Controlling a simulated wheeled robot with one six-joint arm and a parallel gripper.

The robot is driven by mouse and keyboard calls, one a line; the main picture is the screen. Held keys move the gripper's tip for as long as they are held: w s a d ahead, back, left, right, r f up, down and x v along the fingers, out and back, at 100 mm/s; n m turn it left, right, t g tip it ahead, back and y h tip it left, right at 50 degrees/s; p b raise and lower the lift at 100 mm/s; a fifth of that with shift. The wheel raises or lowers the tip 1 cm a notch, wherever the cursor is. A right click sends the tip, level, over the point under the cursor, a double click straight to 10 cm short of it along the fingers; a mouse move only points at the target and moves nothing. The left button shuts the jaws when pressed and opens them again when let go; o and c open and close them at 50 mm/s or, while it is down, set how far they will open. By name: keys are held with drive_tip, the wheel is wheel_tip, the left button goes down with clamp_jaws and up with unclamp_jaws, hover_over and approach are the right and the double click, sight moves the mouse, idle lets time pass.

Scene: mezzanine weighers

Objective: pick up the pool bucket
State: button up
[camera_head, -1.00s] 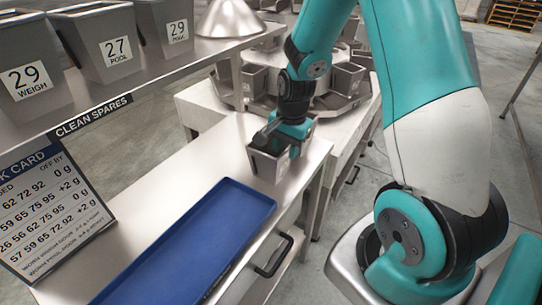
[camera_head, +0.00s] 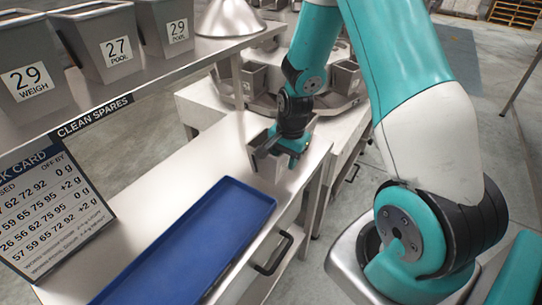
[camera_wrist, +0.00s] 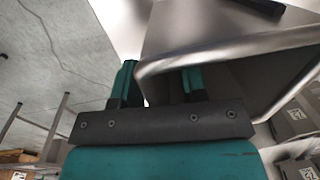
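A grey metal bucket (camera_head: 267,170) stands on the steel bench, beyond the blue tray; I cannot read any label on it. My gripper (camera_head: 283,150) is at its top rim and hides part of it. In the wrist view the bucket (camera_wrist: 235,55) fills the upper right. My gripper (camera_wrist: 158,85) is open there, one finger left of the bucket's side wall and the other over its inside. I cannot tell whether either finger touches the wall. Two buckets marked POOL, number 27 (camera_head: 107,40) and number 29 (camera_head: 168,28), stand on the shelf.
A bucket marked 29 WEIGH (camera_head: 30,75) stands at the shelf's left end. A blue tray (camera_head: 190,240) lies on the bench (camera_head: 205,155). A printed card (camera_head: 50,205) leans at the left. A ring of grey buckets (camera_head: 345,78) stands behind the bench.

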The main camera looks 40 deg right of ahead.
drive_tip(key=shift+c, duration=0.4)
clamp_jaws()
drive_tip(key=shift+r, duration=0.1)
